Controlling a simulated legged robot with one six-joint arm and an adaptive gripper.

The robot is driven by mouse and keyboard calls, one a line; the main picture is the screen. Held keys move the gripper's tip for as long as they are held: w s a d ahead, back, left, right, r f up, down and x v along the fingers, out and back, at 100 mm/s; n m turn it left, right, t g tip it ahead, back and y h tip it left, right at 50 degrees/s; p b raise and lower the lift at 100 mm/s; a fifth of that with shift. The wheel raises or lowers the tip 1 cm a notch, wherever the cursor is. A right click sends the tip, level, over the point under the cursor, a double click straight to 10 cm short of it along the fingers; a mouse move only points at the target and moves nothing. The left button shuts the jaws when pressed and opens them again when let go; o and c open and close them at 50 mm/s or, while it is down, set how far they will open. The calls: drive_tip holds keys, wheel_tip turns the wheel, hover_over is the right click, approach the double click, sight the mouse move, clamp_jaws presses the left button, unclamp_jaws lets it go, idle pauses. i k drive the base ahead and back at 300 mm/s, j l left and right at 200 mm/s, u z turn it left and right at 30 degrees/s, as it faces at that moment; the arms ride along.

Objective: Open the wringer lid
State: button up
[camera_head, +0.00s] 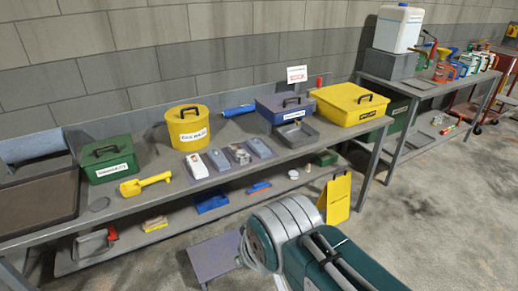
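Several lidded containers with black top handles stand on the long grey bench, and their labels are too small for me to read surely, so I cannot tell which is the wringer. They are a green box (107,158), a round yellow tub (188,127), a blue-grey box (285,107) and a wide yellow box (349,102). All their lids look shut. My arm shows at the bottom centre, in front of the bench. My gripper is not in view.
A yellow floor sign (339,198) stands near the bench's right end. A second bench holds a white jug (398,28). The floor at right is clear.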

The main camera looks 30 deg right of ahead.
sight(277, 104)
drive_tip(key=i+l, duration=0.25)
drive_tip(key=l, duration=0.15)
drive_tip(key=i+l, duration=0.25)
drive_tip(key=l, duration=0.2)
drive_tip(key=i+l, duration=0.2)
drive_tip(key=l, duration=0.2)
drive_tip(key=i+l, duration=0.25)
drive_tip(key=l, duration=0.2)
drive_tip(key=i+l, duration=0.25)
drive_tip(key=l, duration=0.15)
drive_tip(key=i+l, duration=0.25)
drive_tip(key=l, duration=0.2)
drive_tip(key=i+l, duration=0.25)
drive_tip(key=l, duration=0.15)
